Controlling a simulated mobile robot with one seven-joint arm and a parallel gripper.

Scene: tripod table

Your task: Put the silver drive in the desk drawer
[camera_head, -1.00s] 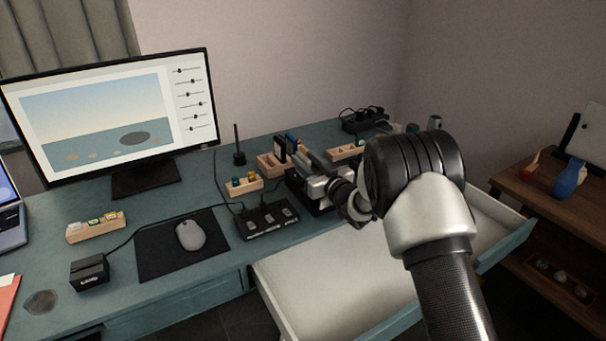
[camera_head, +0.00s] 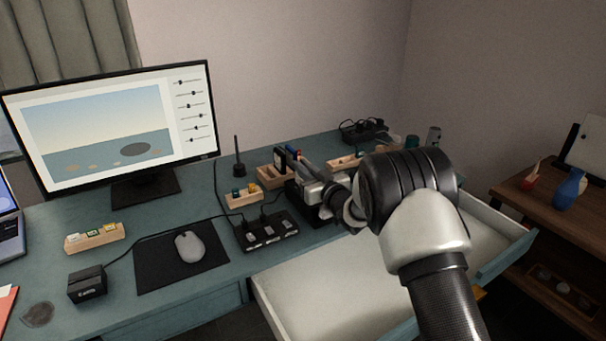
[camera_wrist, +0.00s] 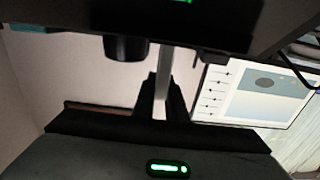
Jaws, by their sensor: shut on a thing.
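My gripper (camera_head: 312,174) is over the back of the desk, beside a dark dock-like block and a wooden holder. It is shut on a narrow silver-grey piece, which looks like the silver drive (camera_wrist: 164,68), upright between the dark fingers (camera_wrist: 163,98) in the wrist view. In the head view my arm and gripper cover most of that spot, so I cannot tell whether the drive is clear of what is under it. The desk drawer (camera_head: 325,295) is pulled open at the front right. Its visible pale floor is bare; my arm hides part of it.
Dark and coloured upright pieces (camera_head: 281,157) stand close beside the gripper. A black hub (camera_head: 266,231) with cables, a small wooden block holder (camera_head: 243,198), a mouse (camera_head: 189,245) and a monitor (camera_head: 110,125) are to the left. A wooden shelf (camera_head: 520,205) stands right.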

